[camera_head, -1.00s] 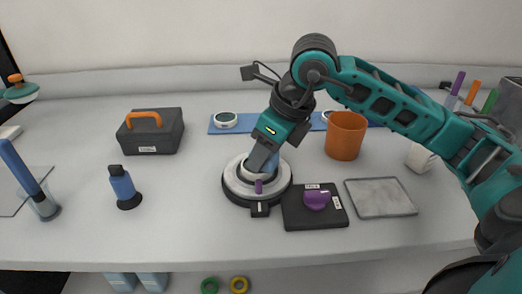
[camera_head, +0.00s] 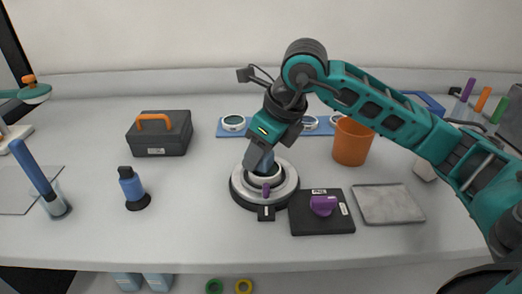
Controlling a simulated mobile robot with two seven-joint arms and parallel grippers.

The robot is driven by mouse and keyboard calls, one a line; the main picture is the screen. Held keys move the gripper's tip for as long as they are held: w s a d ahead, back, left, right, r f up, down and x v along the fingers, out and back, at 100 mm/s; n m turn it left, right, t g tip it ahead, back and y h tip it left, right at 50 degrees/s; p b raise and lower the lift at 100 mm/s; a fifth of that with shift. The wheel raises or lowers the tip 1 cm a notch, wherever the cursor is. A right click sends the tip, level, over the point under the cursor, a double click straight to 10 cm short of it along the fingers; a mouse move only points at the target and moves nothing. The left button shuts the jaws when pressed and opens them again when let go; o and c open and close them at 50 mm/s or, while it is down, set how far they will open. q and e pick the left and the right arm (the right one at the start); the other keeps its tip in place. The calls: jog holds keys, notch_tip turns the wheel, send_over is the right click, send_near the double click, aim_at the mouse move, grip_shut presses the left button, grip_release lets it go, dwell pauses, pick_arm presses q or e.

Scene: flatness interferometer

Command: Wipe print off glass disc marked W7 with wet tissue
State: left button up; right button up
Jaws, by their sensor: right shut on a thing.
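My right gripper (camera_head: 262,160) reaches down from the right over the round grey stand (camera_head: 239,188) in the middle of the table. It is shut on a small bluish piece (camera_head: 267,164), which looks like the wet tissue, mostly hidden by the fingers. Below the fingertips, a white-rimmed disc (camera_head: 266,180) sits on the stand, partly covered. I cannot read a W7 mark on it. Whether the tissue touches the glass is unclear. Other white-rimmed discs lie on a blue mat (camera_head: 270,128) behind, one at its left end (camera_head: 233,123). My left gripper is not in view.
A black plate with a purple knob (camera_head: 323,205) and a grey pad (camera_head: 388,204) lie right of the stand. An orange cup (camera_head: 351,143) stands behind them. A dark case (camera_head: 160,139) and a blue bottle (camera_head: 131,187) stand left.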

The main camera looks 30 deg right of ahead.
jog(key=shift+s+d+b, duration=0.3)
jog(key=shift+s+b, duration=0.05)
jog(key=shift+s, duration=0.35)
jog(key=shift+s+d, duration=0.1)
jog(key=shift+s+d+b, duration=0.2)
jog(key=shift+s+b, duration=0.15)
jog(key=shift+s, duration=0.1)
jog(key=shift+w+a+p, duration=0.2)
jog(key=shift+w+a, duration=0.15)
jog(key=shift+w, duration=0.3)
jog(key=shift+w+a+p, duration=0.2)
jog(key=shift+w+a, duration=0.1)
jog(key=shift+w, duration=0.35)
jog(key=shift+s+d+f+b, duration=0.15)
jog(key=shift+s+d+b, duration=0.2)
jog(key=shift+s, duration=0.2)
jog(key=shift+s+d+b, duration=0.3)
jog(key=shift+s+b, duration=0.15)
jog(key=shift+s, duration=0.35)
jog(key=shift+w, duration=0.1)
